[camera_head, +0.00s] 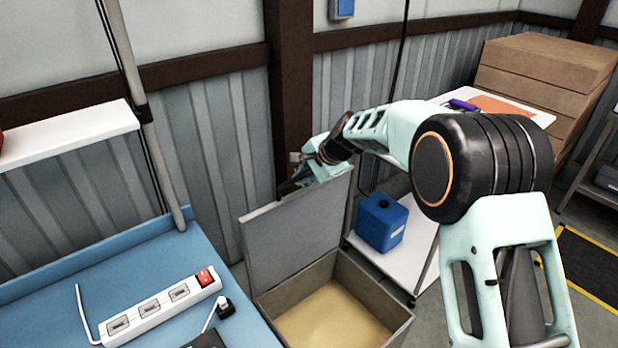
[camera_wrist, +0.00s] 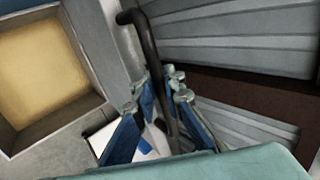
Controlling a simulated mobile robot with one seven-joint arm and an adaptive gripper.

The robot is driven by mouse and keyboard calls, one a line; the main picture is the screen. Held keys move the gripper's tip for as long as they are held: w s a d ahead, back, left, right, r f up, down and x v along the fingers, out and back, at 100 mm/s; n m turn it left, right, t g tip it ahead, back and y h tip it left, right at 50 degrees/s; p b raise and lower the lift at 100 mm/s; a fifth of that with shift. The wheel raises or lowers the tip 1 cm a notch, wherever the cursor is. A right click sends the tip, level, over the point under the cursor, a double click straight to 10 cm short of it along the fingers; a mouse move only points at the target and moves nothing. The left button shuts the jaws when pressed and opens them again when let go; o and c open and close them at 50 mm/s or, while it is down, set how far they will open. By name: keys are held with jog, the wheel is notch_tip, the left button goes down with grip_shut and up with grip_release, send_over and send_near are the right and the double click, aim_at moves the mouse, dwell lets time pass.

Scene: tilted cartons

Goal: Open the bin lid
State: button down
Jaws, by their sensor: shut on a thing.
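The bin (camera_head: 375,292) is a grey open box with a tan inside floor, low in the middle of the head view. Its grey lid (camera_head: 300,232) stands raised, close to upright, at the bin's back left side. The open bin also shows in the wrist view (camera_wrist: 85,45), at the left. My gripper (camera_head: 291,184) is at the lid's upper edge. In the wrist view, my gripper (camera_wrist: 163,88) has its blue fingers on either side of a dark, bent bar handle (camera_wrist: 150,48) on the lid and is shut on it. The fingers hide part of the handle.
A blue workbench (camera_head: 60,290) with a white power strip (camera_head: 160,308) stands left of the bin. A blue canister (camera_head: 382,222) is on a white surface (camera_head: 425,240) to its right. Brown cartons (camera_head: 545,65) are stacked at the back right. A ribbed wall (camera_head: 215,130) is behind.

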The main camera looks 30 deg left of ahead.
jog(key=shift+w+a+r, duration=0.3)
jog(key=shift+a, duration=0.3)
jog(key=c, duration=2.1)
grip_release()
jog(key=shift+o, duration=0.4)
jog(key=shift+s+d+f, duration=0.1)
jog(key=v, duration=1.2)
